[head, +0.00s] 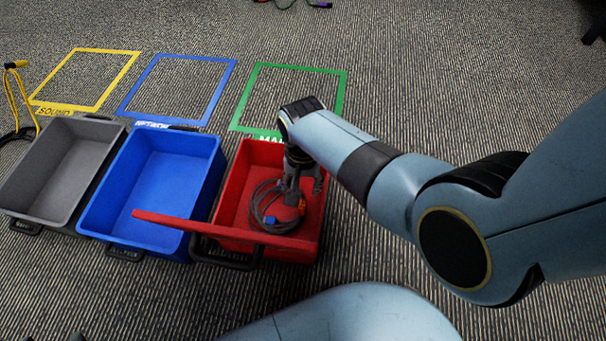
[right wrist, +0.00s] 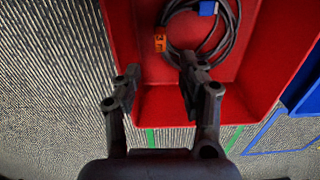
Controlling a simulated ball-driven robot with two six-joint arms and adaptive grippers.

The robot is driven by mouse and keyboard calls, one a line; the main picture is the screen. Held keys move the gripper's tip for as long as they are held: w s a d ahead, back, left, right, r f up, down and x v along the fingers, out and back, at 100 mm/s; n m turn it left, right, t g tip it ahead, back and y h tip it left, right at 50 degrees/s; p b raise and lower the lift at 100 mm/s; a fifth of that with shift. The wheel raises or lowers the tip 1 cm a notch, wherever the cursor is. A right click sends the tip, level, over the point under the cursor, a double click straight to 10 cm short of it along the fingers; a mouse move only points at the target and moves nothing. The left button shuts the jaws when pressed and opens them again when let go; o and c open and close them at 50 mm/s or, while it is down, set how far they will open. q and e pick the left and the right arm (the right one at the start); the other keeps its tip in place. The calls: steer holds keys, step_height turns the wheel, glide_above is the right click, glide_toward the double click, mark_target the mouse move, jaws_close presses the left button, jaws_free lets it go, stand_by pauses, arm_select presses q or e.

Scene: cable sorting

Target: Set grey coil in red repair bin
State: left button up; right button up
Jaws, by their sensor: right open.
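The grey coil (head: 258,207) lies on the floor of the red bin (head: 232,190), with a blue connector and an orange tag on it. The right wrist view also shows the coil (right wrist: 229,38) inside the red bin (right wrist: 250,95). My right gripper (head: 302,186) reaches down into the bin over the right part of the coil and hides some of it. In the right wrist view my right gripper (right wrist: 160,78) is open, its fingers apart with nothing between them, near the bin's edge.
A blue bin (head: 112,210) and a grey bin (head: 24,185) stand left of the red one, both empty. A red strip (head: 180,222) slants across the front of the red and blue bins. Yellow, blue and green floor outlines lie behind. A yellow cable (head: 12,92) is at far left.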

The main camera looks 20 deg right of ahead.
arm_select(q)
steer(key=shift+w+a+r+g+p, duration=0.1)
steer(key=shift+w+r+g+p, duration=0.5)
steer(key=shift+g, duration=0.3)
arm_select(e)
step_height(320, 180, up, 2)
steer(key=shift+r, duration=0.1)
arm_select(q)
steer(key=shift+s, duration=0.1)
arm_select(e)
steer(key=s+d+r+n+t, duration=0.2)
steer(key=s+d, duration=0.2)
steer(key=s, duration=0.2)
steer(key=s+d+r+n+t, duration=0.1)
steer(key=s+d+r+t, duration=0.15)
steer(key=s+d, duration=0.3)
steer(key=s+r+n+t, duration=0.2)
steer(key=s+r, duration=0.1)
steer(key=r, duration=0.4)
steer(key=s+r+n+t, duration=0.2)
steer(key=s+r, duration=0.2)
steer(key=r, duration=0.4)
steer(key=shift+s+d+r+n, duration=0.15)
steer(key=shift+d+n, duration=0.05)
steer(key=shift+n, duration=0.2)
steer(key=shift+t, duration=0.25)
